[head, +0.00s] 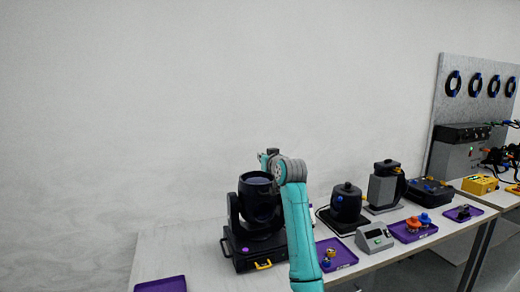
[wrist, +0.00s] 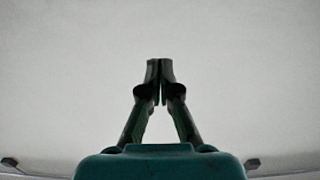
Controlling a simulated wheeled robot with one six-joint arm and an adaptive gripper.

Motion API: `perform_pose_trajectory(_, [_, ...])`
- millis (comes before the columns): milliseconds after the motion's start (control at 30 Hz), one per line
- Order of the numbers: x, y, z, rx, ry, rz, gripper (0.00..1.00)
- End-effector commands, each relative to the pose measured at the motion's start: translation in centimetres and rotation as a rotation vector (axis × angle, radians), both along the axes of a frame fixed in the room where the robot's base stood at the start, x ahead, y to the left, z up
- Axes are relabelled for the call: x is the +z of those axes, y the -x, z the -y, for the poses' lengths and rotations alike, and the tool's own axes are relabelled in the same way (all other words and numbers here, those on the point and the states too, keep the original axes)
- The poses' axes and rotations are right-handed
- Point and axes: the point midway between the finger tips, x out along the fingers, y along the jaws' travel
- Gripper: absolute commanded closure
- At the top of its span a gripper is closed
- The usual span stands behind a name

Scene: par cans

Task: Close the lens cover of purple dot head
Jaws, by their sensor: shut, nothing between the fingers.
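The moving head with a purple dot (head: 246,249) on its base stands at the left part of the table. Its black head (head: 259,199) sits upright in its yoke, with the dark lens end facing up. I cannot make out a lens cover or its position. My teal arm rises in front of the right side of the head, and its grey wrist is level with or above the head's top. In the wrist view my gripper (wrist: 160,68) is shut and empty, with only pale wall beyond it. The gripper's fingers are hidden in the head view.
To the right stand a black round fixture (head: 346,203), a grey fixture (head: 384,188) and a grey control box (head: 374,238). Purple trays (head: 411,232) with small parts lie along the front. Another purple tray (head: 160,285) is at the near left. The table's left back area is bare.

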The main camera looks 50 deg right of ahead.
Motion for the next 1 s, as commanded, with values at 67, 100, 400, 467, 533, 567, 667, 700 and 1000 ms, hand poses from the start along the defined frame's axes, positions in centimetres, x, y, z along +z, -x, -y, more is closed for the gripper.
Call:
perform_pose_trajectory(67, [-1.4,0.8,-0.4,0.0,0.027,0.043,1.0])
perform_pose_trajectory(100, [-1.9,1.1,-0.7,-0.001,0.042,0.069,1.0])
perform_pose_trajectory(400, [-5.4,3.3,-2.0,-0.001,0.121,0.197,1.0])
perform_pose_trajectory(467, [-6.3,3.6,-2.1,-0.001,0.12,0.196,1.0])
perform_pose_trajectory(533, [-7.4,4.0,-2.4,-0.001,0.12,0.195,1.0])
perform_pose_trajectory(567, [-7.8,4.1,-2.5,-0.001,0.12,0.194,1.0])
perform_pose_trajectory(667, [-9.2,4.6,-2.7,-0.001,0.119,0.195,1.0])
perform_pose_trajectory(700, [-9.6,4.7,-2.8,-0.001,0.119,0.195,1.0])
perform_pose_trajectory(1000, [-12.1,5.1,-3.1,0.0,0.119,0.195,1.0])
